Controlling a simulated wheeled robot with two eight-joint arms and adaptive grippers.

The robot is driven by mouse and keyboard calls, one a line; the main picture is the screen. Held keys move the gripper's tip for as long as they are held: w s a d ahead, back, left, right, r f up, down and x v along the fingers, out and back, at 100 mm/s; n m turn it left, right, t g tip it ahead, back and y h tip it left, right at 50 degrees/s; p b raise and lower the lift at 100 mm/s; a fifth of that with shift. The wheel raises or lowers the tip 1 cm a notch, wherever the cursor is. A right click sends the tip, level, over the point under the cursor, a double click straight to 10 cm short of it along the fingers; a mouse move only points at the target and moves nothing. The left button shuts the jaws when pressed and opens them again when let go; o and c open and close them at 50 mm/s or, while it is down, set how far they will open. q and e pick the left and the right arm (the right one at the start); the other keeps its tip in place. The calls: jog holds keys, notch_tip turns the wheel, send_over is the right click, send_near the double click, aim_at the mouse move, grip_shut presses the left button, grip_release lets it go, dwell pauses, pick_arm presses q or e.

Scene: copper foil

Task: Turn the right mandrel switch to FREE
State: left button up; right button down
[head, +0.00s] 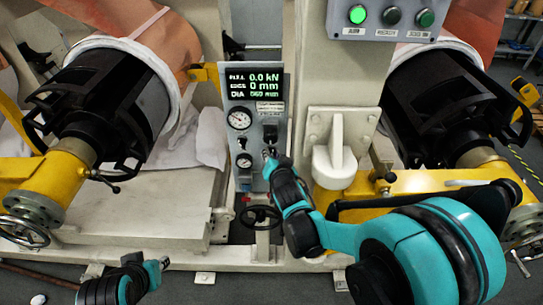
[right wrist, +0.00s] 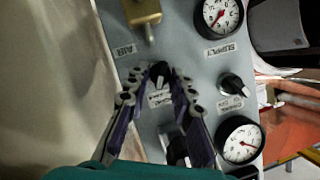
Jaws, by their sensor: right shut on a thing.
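The grey control panel (head: 256,105) stands between the two mandrels. In the right wrist view it appears upside down. My right gripper (right wrist: 158,76) is shut on a small black knob (right wrist: 158,70) in the panel's right column, the right mandrel switch by its place. A label (right wrist: 158,98) lies beside it, partly hidden by the fingers and too small to read, so its setting cannot be told. In the head view my right gripper (head: 270,157) reaches the panel's lower right part. My left gripper (head: 163,264) is at the lower left, away from the panel; its jaws are unclear.
Another black knob (right wrist: 236,86) sits between the supply gauge (right wrist: 219,14) and a second gauge (right wrist: 240,141). A brass fitting (right wrist: 145,12) is close to my fingertips. A black handwheel (head: 261,217) stands below the panel. A white casting (head: 335,150) is at its right.

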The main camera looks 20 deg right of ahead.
jog(key=shift+m, duration=0.3)
dwell(0.4)
jog(key=c, duration=1.7)
grip_release()
jog(key=v, duration=1.2)
jog(key=shift+d+f, duration=0.1)
jog(key=shift+f, duration=0.05)
jog(key=s+f+n+g, duration=0.2)
jog(key=s, duration=0.3)
jog(key=s+f+n+g, duration=0.2)
jog(key=s+n, duration=0.1)
jog(key=s, duration=0.2)
jog(key=s+f+n+g+y, duration=0.1)
jog(key=s+f+n+g, duration=0.1)
jog(key=s, duration=0.3)
jog(key=shift+d+g, duration=0.1)
jog(key=shift+g, duration=0.4)
